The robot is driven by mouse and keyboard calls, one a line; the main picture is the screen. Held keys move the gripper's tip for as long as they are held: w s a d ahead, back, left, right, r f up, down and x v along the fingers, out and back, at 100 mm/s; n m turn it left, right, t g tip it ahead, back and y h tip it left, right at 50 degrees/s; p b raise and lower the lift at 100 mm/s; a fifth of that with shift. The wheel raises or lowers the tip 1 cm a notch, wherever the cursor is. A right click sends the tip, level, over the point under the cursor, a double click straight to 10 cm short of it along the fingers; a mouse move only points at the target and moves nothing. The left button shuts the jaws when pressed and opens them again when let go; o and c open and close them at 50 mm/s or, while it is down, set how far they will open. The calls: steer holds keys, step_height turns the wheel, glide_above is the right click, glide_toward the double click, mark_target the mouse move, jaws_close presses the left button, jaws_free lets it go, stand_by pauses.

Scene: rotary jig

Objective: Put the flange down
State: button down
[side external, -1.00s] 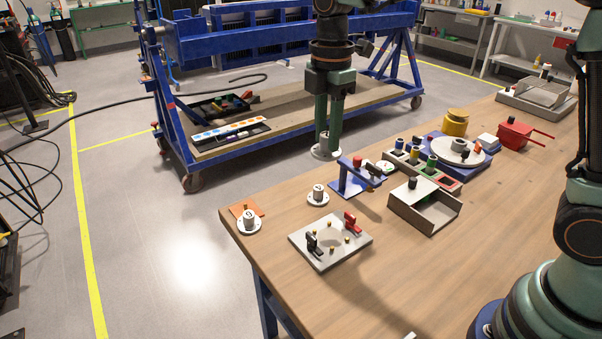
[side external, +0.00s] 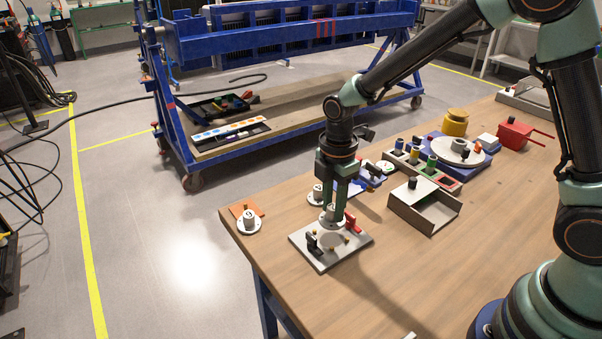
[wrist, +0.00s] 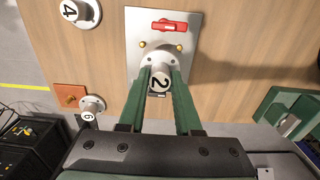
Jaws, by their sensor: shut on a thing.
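A white flange marked 2 (wrist: 158,78) is between my gripper's two green fingers (wrist: 160,88). In the side view my gripper (side external: 333,208) points straight down, shut on this flange (side external: 329,218). The flange is over the grey jig plate (side external: 340,260); whether it touches the plate I cannot tell. The plate carries a red clamp (side external: 352,222), a black clamp (side external: 312,244) and small brass pins. In the wrist view two brass pins show just beyond the flange, and the red clamp (wrist: 170,26) farther off. My fingers hide part of the flange.
A flange marked 4 (wrist: 80,12) stands on the table near the plate. A flange marked 6 (wrist: 92,106) stands by an orange plate (wrist: 70,95). A blue stand (side external: 372,177) is close behind my gripper; a grey open box (side external: 425,208) is to the right. The front table is clear.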

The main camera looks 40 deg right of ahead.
mark_target(332, 222)
steer(key=shift+f, duration=2.35)
steer(key=shift+f, duration=0.1)
steer(key=c, duration=0.6)
jaws_free()
